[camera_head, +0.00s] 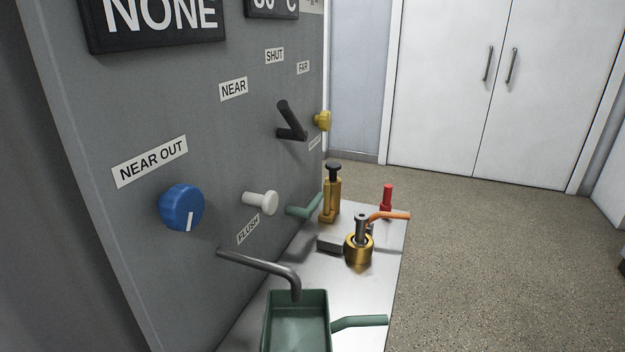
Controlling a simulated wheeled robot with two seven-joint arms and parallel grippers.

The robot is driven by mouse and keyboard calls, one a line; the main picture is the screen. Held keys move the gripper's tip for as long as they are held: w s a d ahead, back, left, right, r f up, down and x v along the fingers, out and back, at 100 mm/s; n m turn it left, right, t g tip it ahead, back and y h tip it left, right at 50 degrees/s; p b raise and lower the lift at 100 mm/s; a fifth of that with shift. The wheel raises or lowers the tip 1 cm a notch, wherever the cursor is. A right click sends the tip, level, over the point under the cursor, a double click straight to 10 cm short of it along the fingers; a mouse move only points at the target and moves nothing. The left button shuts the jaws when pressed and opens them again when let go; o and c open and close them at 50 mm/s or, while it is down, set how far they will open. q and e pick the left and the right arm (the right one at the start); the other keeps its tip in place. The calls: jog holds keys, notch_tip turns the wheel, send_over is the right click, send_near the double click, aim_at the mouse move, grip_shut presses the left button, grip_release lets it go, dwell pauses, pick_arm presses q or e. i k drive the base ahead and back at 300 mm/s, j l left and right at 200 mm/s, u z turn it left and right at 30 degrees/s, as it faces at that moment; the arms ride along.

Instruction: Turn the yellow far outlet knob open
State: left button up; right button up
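The yellow knob (322,121) sits on the far part of the grey panel, seen nearly edge-on. It is just beyond a black lever (289,121) and below the FAR label (303,68). A small label (315,142) below the yellow knob is too oblique to read. Any pointer mark on the yellow knob cannot be made out. Neither of my grippers is in view.
A blue knob (181,207) with a white mark and a white FLUSH button (260,202) stick out of the panel (215,135). The metal shelf (375,298) holds a green tray (297,297) under a spout (262,264) and brass fittings (358,249). Open floor (490,240) lies right.

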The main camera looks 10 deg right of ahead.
aim_at(323, 120)
jog(key=l+u, duration=0.2)
jog(key=l, duration=0.25)
jog(key=k+l+u, duration=0.2)
jog(key=l, duration=0.2)
jog(key=k+l+u, duration=0.2)
jog(key=l, duration=0.2)
jog(key=l+u, duration=0.15)
jog(key=l, duration=0.3)
jog(key=i+l+u, duration=0.2)
jog(key=l, duration=0.15)
jog(key=l+u, duration=0.2)
jog(key=l, duration=0.15)
jog(key=i+l+u, duration=0.2)
jog(key=l, duration=0.15)
jog(key=l+u, duration=0.2)
jog(key=l, duration=0.2)
